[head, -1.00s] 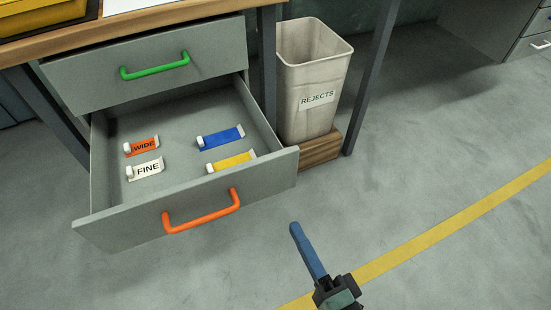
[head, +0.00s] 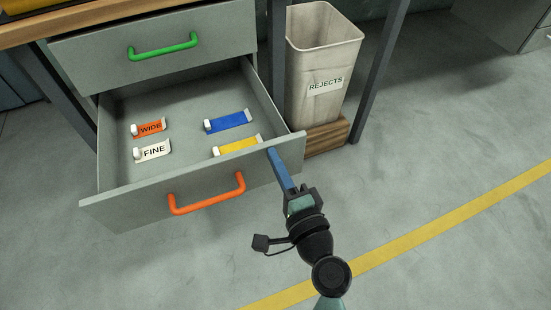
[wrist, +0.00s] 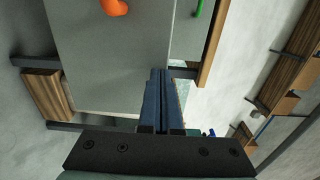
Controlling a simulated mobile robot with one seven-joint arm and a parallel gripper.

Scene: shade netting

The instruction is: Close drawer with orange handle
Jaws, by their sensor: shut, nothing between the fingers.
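The drawer with the orange handle (head: 207,196) is pulled open below the drawer with the green handle (head: 163,48), which looks shut. The open drawer's grey front (head: 130,207) faces me, and the orange handle (wrist: 115,7) also shows at the top of the wrist view. My gripper (head: 272,153) is shut and empty. Its blue fingertips are at the right end of the drawer front, right of the orange handle. I cannot tell whether they touch the front. In the wrist view the shut fingers (wrist: 158,85) point at the grey front.
In the drawer lie an orange WIDE tag (head: 150,128), a white FINE tag (head: 154,151), a blue tag (head: 229,121) and a yellow tag (head: 240,145). A REJECTS bin (head: 318,75) stands on a wooden block (head: 328,137) to the right. The floor in front is clear.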

